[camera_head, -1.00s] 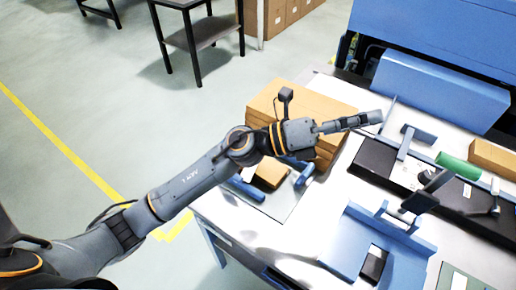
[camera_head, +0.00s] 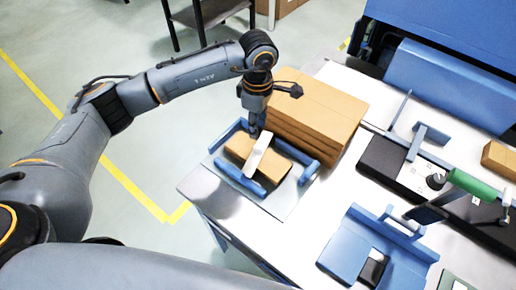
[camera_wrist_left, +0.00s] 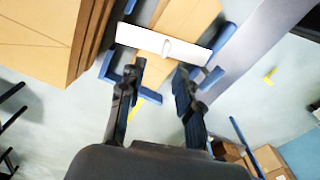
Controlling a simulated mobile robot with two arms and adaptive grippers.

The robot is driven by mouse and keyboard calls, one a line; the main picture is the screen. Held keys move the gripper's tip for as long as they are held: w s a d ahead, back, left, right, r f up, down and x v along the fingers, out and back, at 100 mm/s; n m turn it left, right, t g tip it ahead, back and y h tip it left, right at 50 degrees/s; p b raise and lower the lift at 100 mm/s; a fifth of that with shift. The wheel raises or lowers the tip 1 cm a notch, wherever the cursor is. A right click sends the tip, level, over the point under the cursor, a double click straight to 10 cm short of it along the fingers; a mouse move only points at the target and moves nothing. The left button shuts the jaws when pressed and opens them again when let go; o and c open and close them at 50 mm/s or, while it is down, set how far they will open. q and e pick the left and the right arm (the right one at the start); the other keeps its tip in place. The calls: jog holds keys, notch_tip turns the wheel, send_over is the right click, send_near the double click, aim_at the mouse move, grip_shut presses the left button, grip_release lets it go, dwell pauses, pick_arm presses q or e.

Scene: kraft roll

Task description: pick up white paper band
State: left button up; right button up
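The white paper band (camera_head: 258,157) lies across a small brown kraft stack (camera_head: 240,148) in a blue-railed fixture (camera_head: 240,182) at the table's near-left part. In the left wrist view the band (camera_wrist_left: 185,49) is a white strip with a small raised spot near its middle. My left gripper (camera_head: 256,134) points down just above the band's far end. In the left wrist view its two dark fingers (camera_wrist_left: 161,68) are apart with nothing between them, and the band lies just beyond their tips. Whether they touch it, I cannot tell. My right gripper is not in view.
A tall stack of brown boards (camera_head: 312,110) stands close behind the fixture. Bare table lies between.

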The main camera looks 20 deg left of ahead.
aim_at(258, 148)
pick_arm(q)
notch_tip(258, 148, down, 3)
jog(key=f+p, duration=0.1)
jog(key=f, duration=0.1)
jog(key=s+f+p, duration=0.1)
jog(key=f, duration=0.1)
jog(key=shift+d, duration=0.15)
jog(key=shift+w+f+p, duration=0.1)
jog(key=shift+f+p, duration=0.2)
jog(key=shift+f, duration=0.35)
grip_shut()
